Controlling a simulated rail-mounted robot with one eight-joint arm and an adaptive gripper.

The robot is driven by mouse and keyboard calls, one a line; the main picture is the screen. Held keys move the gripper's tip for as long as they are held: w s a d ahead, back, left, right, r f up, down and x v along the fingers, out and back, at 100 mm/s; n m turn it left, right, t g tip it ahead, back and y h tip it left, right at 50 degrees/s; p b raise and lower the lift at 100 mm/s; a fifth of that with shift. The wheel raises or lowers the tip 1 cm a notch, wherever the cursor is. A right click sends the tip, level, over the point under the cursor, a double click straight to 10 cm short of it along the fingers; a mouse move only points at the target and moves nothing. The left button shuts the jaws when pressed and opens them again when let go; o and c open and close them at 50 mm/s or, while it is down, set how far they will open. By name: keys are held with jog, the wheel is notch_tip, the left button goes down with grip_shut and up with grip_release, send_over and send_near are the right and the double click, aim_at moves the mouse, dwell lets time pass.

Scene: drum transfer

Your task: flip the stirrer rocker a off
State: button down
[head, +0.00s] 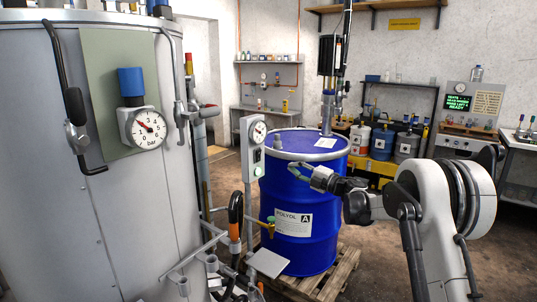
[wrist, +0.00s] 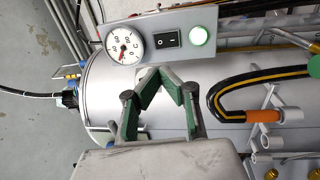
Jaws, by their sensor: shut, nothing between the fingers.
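The stirrer rocker (wrist: 166,40) is a small black rocker switch in a grey control box (wrist: 211,14), seen in the wrist view between a round dial gauge (wrist: 124,44) and a glowing green lamp (wrist: 200,35). In the head view the box (head: 246,140) stands on a post left of the blue drum, and its rocker is too small to read. My gripper (head: 291,170) is right of the box in the head view, in front of the drum. In the wrist view my gripper (wrist: 160,72) has its green-padded fingertips together, empty, just below the rocker in the picture and apart from it.
The blue drum (head: 302,215), labelled POLYOL A, stands on a wooden pallet (head: 325,284). A large silver tank (head: 95,220) fills the left. A black and orange hose (wrist: 235,80) curves beside the control box in the wrist view. Several containers stand at the back.

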aim_at(259, 153)
jog(key=shift+a, duration=0.15)
jog(key=p+x, duration=0.1)
jog(key=x, duration=1.2)
jog(key=shift+w+a, duration=0.2)
jog(key=shift+a, duration=0.1)
jog(key=shift+a+r, duration=0.15)
jog(key=shift+a, duration=0.3)
jog(key=shift+w+d, duration=0.1)
jog(key=shift+d, duration=0.3)
jog(key=s+d+r, duration=0.1)
jog(key=s+d, duration=0.2)
jog(key=d, duration=0.3)
jog(key=s+d+r+b, duration=0.1)
jog(key=s+d, duration=0.3)
jog(key=d, duration=0.1)
jog(key=shift+s+d, duration=0.15)
jog(key=shift+d, duration=0.25)
